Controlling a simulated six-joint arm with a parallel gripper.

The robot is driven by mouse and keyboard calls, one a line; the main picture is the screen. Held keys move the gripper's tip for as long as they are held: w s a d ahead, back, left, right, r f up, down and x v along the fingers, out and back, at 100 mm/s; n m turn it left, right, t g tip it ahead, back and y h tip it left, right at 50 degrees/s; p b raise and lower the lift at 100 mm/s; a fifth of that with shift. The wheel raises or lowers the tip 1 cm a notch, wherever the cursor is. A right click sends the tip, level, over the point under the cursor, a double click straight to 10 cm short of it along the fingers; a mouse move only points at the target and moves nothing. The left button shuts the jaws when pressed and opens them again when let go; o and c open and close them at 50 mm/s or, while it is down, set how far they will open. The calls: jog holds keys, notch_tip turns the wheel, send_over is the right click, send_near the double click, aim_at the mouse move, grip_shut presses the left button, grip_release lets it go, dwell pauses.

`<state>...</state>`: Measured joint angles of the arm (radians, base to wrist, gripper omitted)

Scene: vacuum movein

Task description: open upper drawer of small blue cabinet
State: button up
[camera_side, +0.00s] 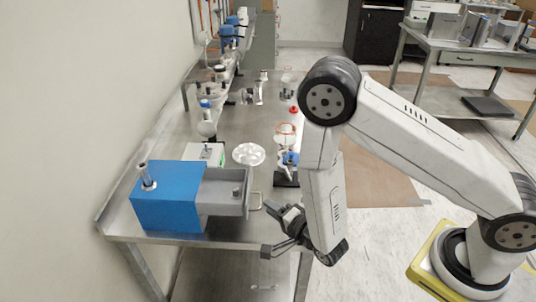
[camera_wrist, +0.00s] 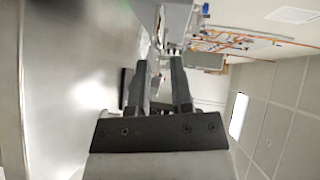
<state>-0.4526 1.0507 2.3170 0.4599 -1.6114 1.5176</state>
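The small blue cabinet (camera_side: 167,197) stands at the near left end of the metal table, with a metal fitting on its top. Its grey drawer (camera_side: 224,194) sticks out to the right, well out of the blue body, with a small metal part inside. A thin handle (camera_side: 256,201) is on the drawer's front. My gripper (camera_side: 270,229) is to the right of and a little below the handle, apart from it. In the wrist view my gripper (camera_wrist: 158,68) shows two dark fingers with a gap and nothing clearly held between them. The cabinet is not clearly identifiable there.
The metal table (camera_side: 258,110) runs back along the wall. A white round dish (camera_side: 249,154) and a dark-based device with a blue part (camera_side: 288,165) stand behind the drawer. Glassware and blue-topped equipment fill the back. The floor right of the table is open.

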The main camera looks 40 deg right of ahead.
jog(key=shift+s+r, duration=0.15)
jog(key=shift+s, duration=0.65)
jog(key=shift+s+r, duration=0.1)
jog(key=shift+s, duration=0.7)
jog(key=shift+w, duration=0.1)
jog(key=s+d+r+n+g, duration=0.8)
jog(key=d+r+n+g, duration=0.2)
jog(key=n+g, duration=0.3)
jog(key=n, duration=0.3)
jog(key=shift+d+r+g, duration=0.15)
jog(key=shift+r+g, duration=0.15)
